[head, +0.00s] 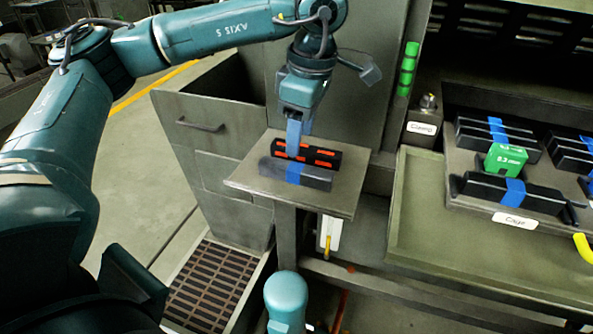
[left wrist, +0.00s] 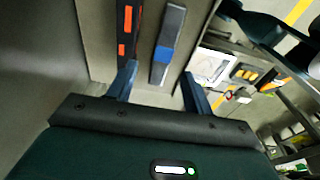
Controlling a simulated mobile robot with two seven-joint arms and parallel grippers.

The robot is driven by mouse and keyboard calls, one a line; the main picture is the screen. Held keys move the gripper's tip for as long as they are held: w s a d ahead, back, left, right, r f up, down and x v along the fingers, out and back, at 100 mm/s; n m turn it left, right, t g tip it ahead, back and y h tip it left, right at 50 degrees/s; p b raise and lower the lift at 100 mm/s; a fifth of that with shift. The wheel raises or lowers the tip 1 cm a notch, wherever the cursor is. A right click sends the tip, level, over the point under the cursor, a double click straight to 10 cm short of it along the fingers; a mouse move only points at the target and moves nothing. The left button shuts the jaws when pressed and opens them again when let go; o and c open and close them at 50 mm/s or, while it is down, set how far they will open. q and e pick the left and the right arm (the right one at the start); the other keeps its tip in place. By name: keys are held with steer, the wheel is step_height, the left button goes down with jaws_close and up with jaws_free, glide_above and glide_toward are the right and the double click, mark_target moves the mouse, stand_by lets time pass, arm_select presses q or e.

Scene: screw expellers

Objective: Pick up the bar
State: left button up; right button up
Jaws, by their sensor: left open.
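Two bars lie side by side on a small grey platform (head: 338,199). One is black with orange marks (head: 322,155); the other is dark grey with a blue band (head: 315,180). My left gripper (head: 294,140) is over the platform, pointing down at the bars, its fingers partly in front of the black bar. In the left wrist view my left gripper (left wrist: 160,80) is open and empty. There the grey bar (left wrist: 172,25) lies in line with the gap between the fingers, and the black bar (left wrist: 126,25) lies by the left finger. Contact cannot be told.
A grey cabinet with a drawer handle (head: 200,126) stands left of the platform. To the right, a workbench (head: 440,235) carries a tray (head: 460,160) with several dark bars with blue bands and a green box (head: 505,158). A grated floor bin (head: 217,285) is below.

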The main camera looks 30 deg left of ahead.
mark_target(296, 167)
arm_select(q)
steer(key=shift+s+a+f+p, duration=0.1)
steer(key=shift+s+f+p, duration=0.1)
steer(key=shift+f, duration=1.45)
steer(key=shift+s+a+f+p, duration=0.1)
steer(key=shift+f+p, duration=0.05)
steer(key=shift+f, duration=1.5)
jaws_close()
